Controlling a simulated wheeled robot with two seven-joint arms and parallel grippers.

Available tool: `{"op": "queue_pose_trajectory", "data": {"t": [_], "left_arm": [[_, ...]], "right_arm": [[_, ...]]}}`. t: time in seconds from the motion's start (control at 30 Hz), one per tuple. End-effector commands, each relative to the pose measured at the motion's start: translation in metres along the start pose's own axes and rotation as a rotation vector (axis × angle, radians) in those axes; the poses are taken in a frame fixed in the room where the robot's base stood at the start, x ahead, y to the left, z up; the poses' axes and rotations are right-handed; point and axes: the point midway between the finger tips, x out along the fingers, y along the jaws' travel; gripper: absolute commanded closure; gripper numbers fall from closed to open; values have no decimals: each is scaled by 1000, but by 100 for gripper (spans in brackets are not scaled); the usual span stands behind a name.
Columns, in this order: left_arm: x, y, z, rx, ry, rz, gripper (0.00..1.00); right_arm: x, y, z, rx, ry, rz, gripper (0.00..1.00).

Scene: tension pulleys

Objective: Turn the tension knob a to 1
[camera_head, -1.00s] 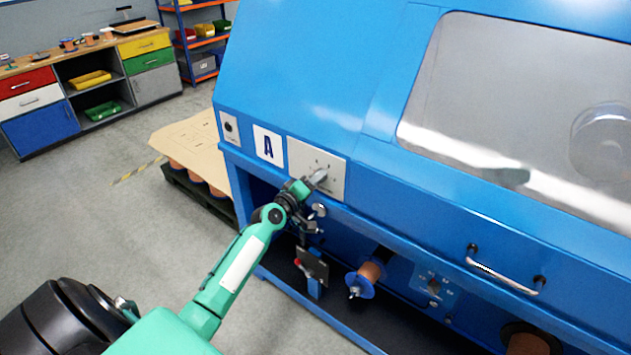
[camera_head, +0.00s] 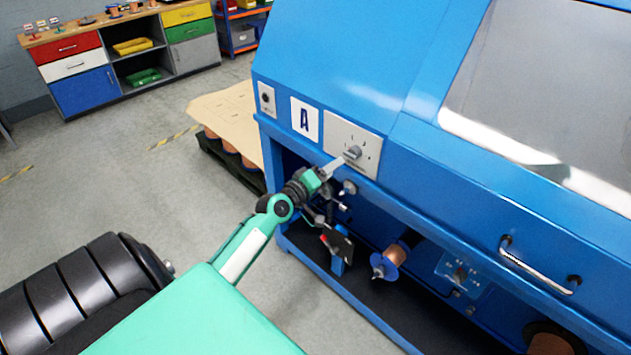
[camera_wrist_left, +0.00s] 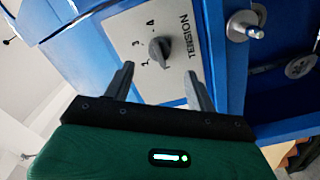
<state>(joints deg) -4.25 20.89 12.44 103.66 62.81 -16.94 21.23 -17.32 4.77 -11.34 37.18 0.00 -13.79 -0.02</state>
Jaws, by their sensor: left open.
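My left gripper (camera_head: 340,165) is open and empty in front of the plate. In the left wrist view its fingertips (camera_wrist_left: 158,72) are spread just short of the knob, one on either side of it. My right gripper is not in view.
Below the plate are metal fittings and a copper spool (camera_head: 396,252) in the machine's open bay. A pallet (camera_head: 232,160) stands on the left. The floor before the machine is open.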

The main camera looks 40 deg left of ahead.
Motion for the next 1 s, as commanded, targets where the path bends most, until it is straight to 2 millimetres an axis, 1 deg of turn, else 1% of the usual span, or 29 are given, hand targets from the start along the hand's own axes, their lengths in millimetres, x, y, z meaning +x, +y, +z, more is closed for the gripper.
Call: {"op": "queue_pose_trajectory", "data": {"t": [0.03, 0.2, 0.4, 0.57, 0.8, 1.0], "left_arm": [[-10, -2, 1, 2, -1, -1, 43], [-36, -2, 1, 2, -1, -2, 43], [-53, -1, 0, 0, 0, 0, 43], [-57, 0, 0, 0, 0, -1, 43], [-57, 0, 0, 0, 0, 0, 43], [-56, 0, 0, 0, 0, 0, 43]], "right_arm": [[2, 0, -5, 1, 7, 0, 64], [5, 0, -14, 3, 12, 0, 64], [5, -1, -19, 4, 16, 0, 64], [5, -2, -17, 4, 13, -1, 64], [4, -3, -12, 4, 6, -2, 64], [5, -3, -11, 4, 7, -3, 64]]}}
